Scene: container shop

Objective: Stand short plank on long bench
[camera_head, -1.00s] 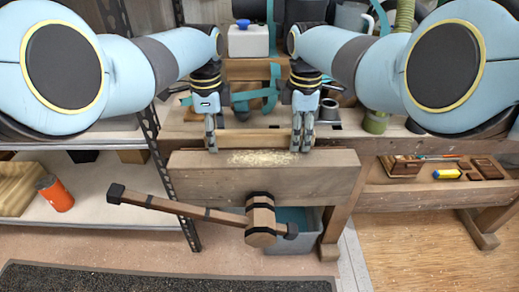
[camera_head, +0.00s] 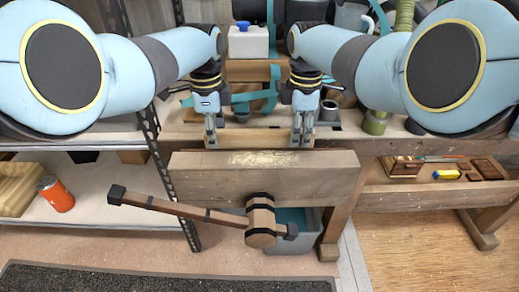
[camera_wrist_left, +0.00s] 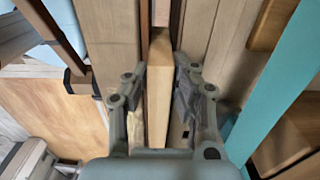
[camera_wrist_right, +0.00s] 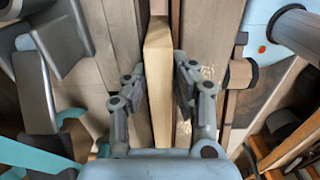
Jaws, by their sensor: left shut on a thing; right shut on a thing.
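The short plank (camera_head: 258,138) is a pale wooden board lying lengthwise left to right on edge, just behind the long bench's front board. My left gripper (camera_head: 211,143) is shut on its left end and my right gripper (camera_head: 302,142) is shut on its right end. The long bench (camera_head: 310,178) is brown wood with a thick front board. The plank's lower edge is hidden by that board, so I cannot tell whether it touches the bench. The plank runs between the fingers in the left wrist view (camera_wrist_left: 160,85) and the right wrist view (camera_wrist_right: 158,85).
A wooden mallet (camera_head: 262,220) is in front of the bench, over a grey bin (camera_head: 305,238). An orange can (camera_head: 56,194) stands on the left shelf. A tray (camera_head: 400,198) with small items is at right. A white box (camera_head: 248,42) and teal straps are behind.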

